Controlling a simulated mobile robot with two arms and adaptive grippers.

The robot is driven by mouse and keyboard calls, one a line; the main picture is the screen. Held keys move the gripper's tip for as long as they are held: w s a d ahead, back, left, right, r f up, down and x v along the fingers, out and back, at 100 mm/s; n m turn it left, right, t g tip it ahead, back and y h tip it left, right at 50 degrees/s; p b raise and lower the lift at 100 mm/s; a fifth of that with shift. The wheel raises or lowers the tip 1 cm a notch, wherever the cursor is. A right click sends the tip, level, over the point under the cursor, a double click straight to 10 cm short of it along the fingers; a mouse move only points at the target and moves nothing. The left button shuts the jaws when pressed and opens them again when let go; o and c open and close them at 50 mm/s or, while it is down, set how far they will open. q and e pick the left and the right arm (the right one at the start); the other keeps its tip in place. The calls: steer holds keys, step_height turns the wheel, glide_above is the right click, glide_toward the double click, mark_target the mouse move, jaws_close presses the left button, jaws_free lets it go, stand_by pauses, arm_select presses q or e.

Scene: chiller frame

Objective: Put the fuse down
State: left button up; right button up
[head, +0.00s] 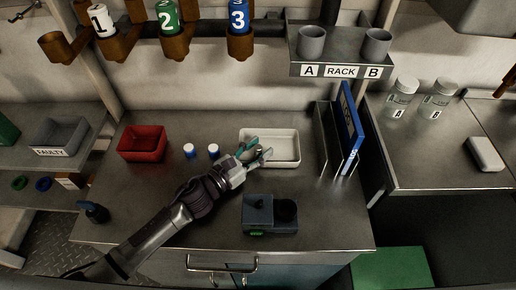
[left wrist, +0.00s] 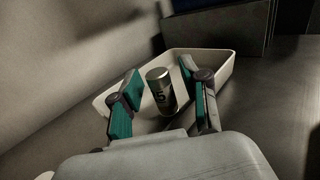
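The fuse (left wrist: 161,91) is a dark cylinder with a silvery top and a pale "5" on its side. It is in the white tray (head: 285,134), which also shows in the left wrist view (left wrist: 213,62). It looks upright and slightly tilted in that view. My left gripper (head: 258,150) reaches in over the tray's left side. In the left wrist view its teal fingers (left wrist: 158,96) are spread on both sides of the fuse, with a gap on each side. I cannot make out the fuse in the head view. My right gripper is not in view.
A red bin (head: 143,144) and two blue-and-white capped bottles (head: 201,151) stand left of the tray. A blue binder (head: 349,130) stands in a metal holder to the right. A dark device (head: 270,215) sits near the front edge.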

arm_select(q)
steer(key=shift+r+p, duration=0.3)
steer(key=shift+r, duration=0.05)
steer(key=v, duration=0.3)
steer(key=b+v, duration=0.1)
steer(key=v, duration=0.3)
steer(key=b+v, duration=0.1)
steer(key=v, duration=0.2)
steer(key=shift+s+a+f, duration=0.25)
steer(key=shift+s, duration=0.05)
steer(key=shift+s+a+r+b, duration=0.15)
steer(key=shift+s+a+b, duration=0.2)
steer(key=shift+s+a, duration=0.1)
steer(key=shift+r, duration=0.1)
